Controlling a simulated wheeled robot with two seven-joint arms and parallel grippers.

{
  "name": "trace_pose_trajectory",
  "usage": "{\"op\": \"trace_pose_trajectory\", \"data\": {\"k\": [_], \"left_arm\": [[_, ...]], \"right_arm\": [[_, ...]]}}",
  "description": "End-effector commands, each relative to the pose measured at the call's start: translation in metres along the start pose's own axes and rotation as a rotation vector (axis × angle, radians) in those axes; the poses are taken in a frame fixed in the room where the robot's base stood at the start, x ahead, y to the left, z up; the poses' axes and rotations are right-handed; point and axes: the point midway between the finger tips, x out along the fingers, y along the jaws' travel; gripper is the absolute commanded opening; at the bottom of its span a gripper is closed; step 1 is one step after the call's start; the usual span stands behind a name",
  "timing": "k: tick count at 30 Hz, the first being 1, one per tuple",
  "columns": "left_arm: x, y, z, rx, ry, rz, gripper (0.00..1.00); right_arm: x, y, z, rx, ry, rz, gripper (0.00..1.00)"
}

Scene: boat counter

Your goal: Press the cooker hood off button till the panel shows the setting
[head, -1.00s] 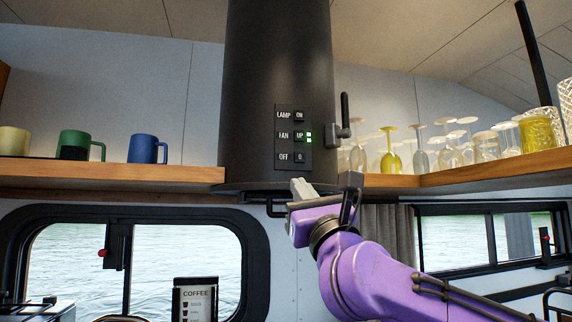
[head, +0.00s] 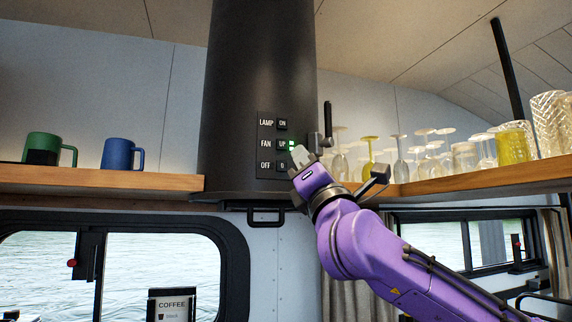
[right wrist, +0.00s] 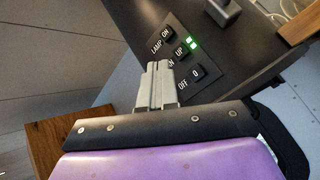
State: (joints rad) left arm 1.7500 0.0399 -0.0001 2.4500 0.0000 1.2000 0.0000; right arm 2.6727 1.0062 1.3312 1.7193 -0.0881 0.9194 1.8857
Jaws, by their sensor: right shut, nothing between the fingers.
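The dark cooker hood (head: 255,75) carries a small control panel (head: 264,155) with LAMP, FAN and OFF rows. The off button (head: 282,166), marked 0, also shows in the right wrist view (right wrist: 198,73). Green lights (right wrist: 191,43) are lit beside the UP button (right wrist: 180,51). My right gripper (head: 302,158) is shut and empty, at the panel's lower right edge in the head view. In the right wrist view its grey fingertips (right wrist: 157,66) lie over the panel's edge, left of the off button; contact cannot be told. My left gripper is out of view.
A black lever (head: 327,125) sticks out from the hood right of the panel. Wooden shelves hold mugs (head: 118,154) on the left and several glasses (head: 465,155) on the right. A rail (head: 265,216) hangs under the hood.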

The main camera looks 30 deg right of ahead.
Motion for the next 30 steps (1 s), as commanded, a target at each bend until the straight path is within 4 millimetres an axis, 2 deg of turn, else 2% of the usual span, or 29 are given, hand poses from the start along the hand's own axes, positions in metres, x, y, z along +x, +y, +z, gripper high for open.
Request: {"op": "trace_pose_trajectory", "data": {"k": [1, 8, 13, 30], "left_arm": [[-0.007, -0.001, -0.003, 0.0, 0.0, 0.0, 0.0], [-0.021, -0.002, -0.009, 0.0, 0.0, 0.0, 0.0], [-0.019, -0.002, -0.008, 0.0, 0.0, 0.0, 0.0], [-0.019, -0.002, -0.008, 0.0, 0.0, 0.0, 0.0]], "right_arm": [[0.008, -0.003, -0.003, -0.002, 0.003, -0.002, 0.0], [0.032, -0.019, -0.02, -0.003, 0.003, 0.0, 0.0], [0.043, -0.03, -0.032, -0.002, 0.002, 0.001, 0.0], [0.049, -0.035, -0.036, -0.001, 0.001, 0.001, 0.0]]}}
